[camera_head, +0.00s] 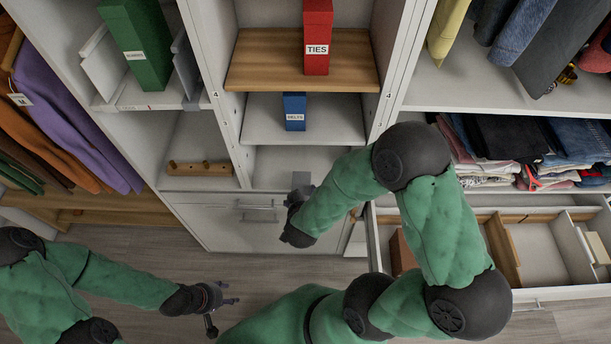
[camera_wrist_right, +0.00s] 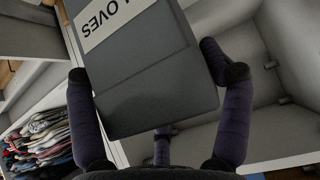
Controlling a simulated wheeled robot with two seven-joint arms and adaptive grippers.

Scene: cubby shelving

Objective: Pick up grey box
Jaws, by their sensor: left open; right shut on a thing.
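The grey box (camera_wrist_right: 150,85) fills the middle of the right wrist view, with a white label whose visible letters read "LOVES", seen upside down. My right gripper (camera_wrist_right: 157,75) is shut on it, with dark fingers along its sides. In the head view the grey box (camera_head: 301,179) shows as a small grey patch at the lower middle cubby, just past my right gripper (camera_head: 298,193); my wrist and arm hide part of it. My left gripper (camera_head: 217,299) is open and empty, low over the floor at the lower left.
A red "TIES" box (camera_head: 317,40) and a blue box (camera_head: 295,112) stand on shelves above. A green box (camera_head: 139,45) is upper left. An open drawer (camera_head: 545,290) with dividers juts out at right. A wooden peg rack (camera_head: 200,168) lies in the left cubby.

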